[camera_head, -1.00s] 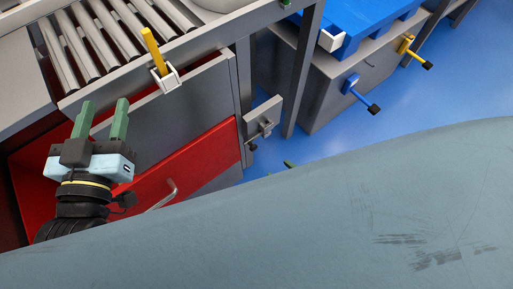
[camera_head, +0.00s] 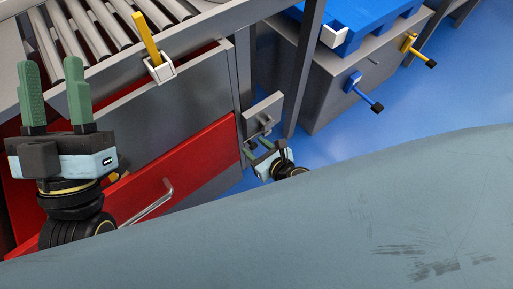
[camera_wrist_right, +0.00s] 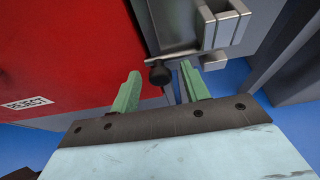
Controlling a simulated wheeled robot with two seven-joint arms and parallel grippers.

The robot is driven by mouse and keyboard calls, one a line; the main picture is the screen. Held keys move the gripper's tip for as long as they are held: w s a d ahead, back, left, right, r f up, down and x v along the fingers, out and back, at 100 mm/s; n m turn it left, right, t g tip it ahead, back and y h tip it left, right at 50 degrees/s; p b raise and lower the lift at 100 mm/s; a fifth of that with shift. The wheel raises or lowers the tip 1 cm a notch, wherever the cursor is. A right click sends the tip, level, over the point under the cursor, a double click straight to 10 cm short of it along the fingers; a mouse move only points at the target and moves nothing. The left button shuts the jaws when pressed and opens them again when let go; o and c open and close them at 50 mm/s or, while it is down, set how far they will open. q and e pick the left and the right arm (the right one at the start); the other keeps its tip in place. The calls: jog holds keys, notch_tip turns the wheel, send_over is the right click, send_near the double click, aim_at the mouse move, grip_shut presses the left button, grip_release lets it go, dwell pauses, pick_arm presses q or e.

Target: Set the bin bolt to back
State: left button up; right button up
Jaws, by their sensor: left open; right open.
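The bin bolt appears to be the grey metal latch (camera_head: 262,118) on a plate at the right end of the red bin front (camera_head: 190,165). In the right wrist view, the bolt housing (camera_wrist_right: 222,28) is at the top, with a dark round knob (camera_wrist_right: 159,75) below it. My right gripper (camera_head: 259,148) is open just below the latch. In the wrist view its green fingertips (camera_wrist_right: 160,70) lie either side of the knob; I cannot tell whether they touch it. My left gripper (camera_head: 52,75) is open and empty, in front of the roller bench at the left.
A yellow lever (camera_head: 146,36) stands in a white bracket on the bench edge. A metal handle (camera_head: 148,205) is on the red bin front. A grey post (camera_head: 304,70) stands right of the latch. A cabinet with blue (camera_head: 355,86) and yellow (camera_head: 410,46) levers is beyond. Blue floor is clear.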

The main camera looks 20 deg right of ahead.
grip_shut()
pick_arm(q)
jog(key=shift+w+f, duration=0.1)
jog(key=shift+w, duration=0.05)
pick_arm(e)
jog(key=shift+w+d, duration=0.25)
jog(key=shift+d, duration=0.45)
jog(key=shift+w+d, duration=0.25)
jog(key=shift+d, duration=0.4)
grip_release()
